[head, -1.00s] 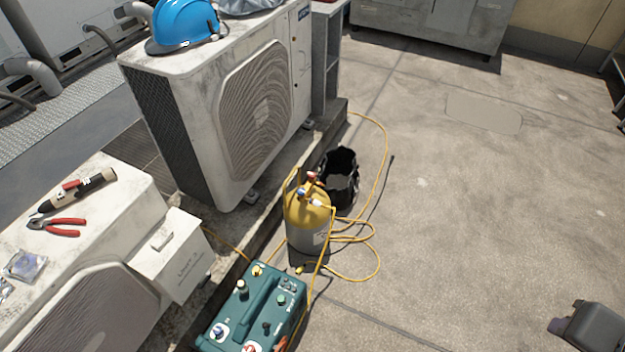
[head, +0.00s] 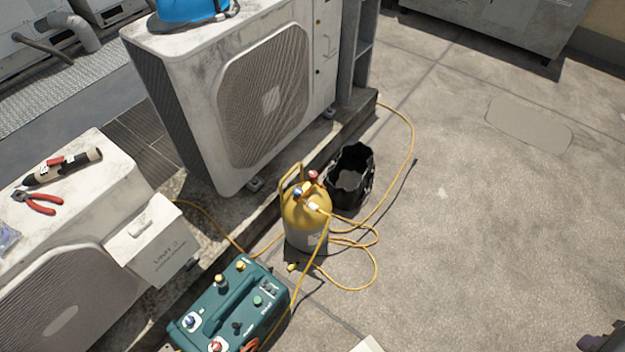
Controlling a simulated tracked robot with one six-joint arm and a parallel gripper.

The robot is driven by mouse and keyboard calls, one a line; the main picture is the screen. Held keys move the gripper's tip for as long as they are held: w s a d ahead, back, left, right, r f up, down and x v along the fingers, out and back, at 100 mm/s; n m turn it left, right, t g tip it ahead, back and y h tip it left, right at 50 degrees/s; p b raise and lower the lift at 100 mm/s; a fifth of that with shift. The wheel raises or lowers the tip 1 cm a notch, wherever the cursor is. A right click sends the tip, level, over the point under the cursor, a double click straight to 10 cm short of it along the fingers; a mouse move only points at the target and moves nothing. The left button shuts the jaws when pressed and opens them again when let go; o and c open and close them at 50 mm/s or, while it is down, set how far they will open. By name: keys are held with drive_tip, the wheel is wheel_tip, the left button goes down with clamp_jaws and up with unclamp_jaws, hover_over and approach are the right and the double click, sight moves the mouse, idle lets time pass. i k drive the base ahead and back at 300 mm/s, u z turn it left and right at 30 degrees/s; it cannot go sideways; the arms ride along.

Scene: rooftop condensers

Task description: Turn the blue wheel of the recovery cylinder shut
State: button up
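The recovery cylinder (head: 306,218) stands upright on the roof floor near the middle of the head view, yellow on top and grey below. Its small blue wheel (head: 298,193) is on top at the left, and a red wheel (head: 313,175) is behind it to the right. How far the blue wheel is turned cannot be seen. A dark part at the bottom right corner (head: 604,340), cut off by the frame, seems to be my gripper. It is well apart from the cylinder. Its fingers cannot be made out.
A teal recovery machine (head: 228,305) stands in front of the cylinder, left of it. Yellow hoses (head: 372,262) loop on the floor to its right. A black bucket (head: 351,178) is close behind. A large condenser (head: 225,110) stands at the left. The floor at right is clear.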

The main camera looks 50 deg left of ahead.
sight(298, 191)
drive_tip(key=i, duration=1.8)
drive_tip(key=u, duration=3.4)
